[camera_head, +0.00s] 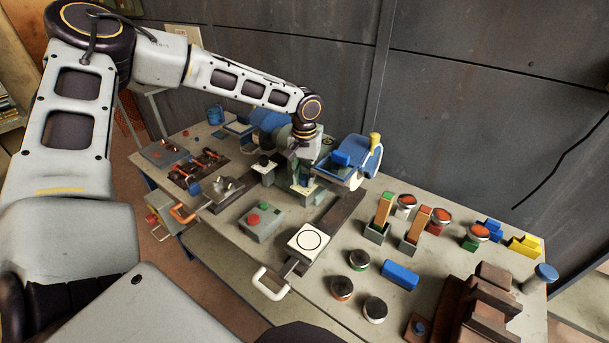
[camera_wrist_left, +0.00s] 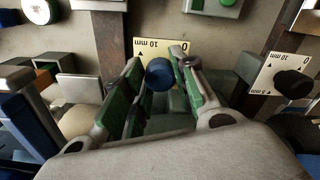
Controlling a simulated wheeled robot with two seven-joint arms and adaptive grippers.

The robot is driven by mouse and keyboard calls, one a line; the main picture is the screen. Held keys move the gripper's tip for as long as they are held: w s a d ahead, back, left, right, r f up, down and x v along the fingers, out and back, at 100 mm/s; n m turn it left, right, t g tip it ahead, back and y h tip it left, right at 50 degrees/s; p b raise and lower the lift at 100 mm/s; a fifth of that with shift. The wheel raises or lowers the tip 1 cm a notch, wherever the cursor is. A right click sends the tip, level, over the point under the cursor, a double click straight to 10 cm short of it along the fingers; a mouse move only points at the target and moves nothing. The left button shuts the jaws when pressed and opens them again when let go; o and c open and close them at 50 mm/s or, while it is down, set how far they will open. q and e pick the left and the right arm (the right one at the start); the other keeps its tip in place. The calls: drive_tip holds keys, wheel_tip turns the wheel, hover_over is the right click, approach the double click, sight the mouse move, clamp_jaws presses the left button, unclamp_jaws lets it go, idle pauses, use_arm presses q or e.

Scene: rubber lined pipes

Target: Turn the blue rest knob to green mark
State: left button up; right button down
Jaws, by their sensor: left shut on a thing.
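The blue knob (camera_wrist_left: 160,75) shows in the left wrist view, standing in front of a cream plate (camera_wrist_left: 150,46) printed with "10 mm", "0" and small dark triangles. My left gripper (camera_wrist_left: 161,68) has its green-padded fingers on either side of the knob, shut on it. I cannot make out a green mark on the plate. My right gripper is not in view.
A black knob (camera_wrist_left: 293,83) on a similar plate stands beside the blue one. A blue-housed machine (camera_head: 345,170) stands close right of the gripper. A control box with a red button (camera_head: 253,219) and a white pad (camera_head: 309,240) lie in front. The grey wall is behind.

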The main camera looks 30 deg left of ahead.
sight(305, 176)
use_arm(q)
drive_tip(key=shift+n, duration=2.2)
drive_tip(key=o, duration=1)
drive_tip(key=shift+o, duration=0.2)
drive_tip(key=shift+r, duration=0.1)
wheel_tip(305, 176, up, 12)
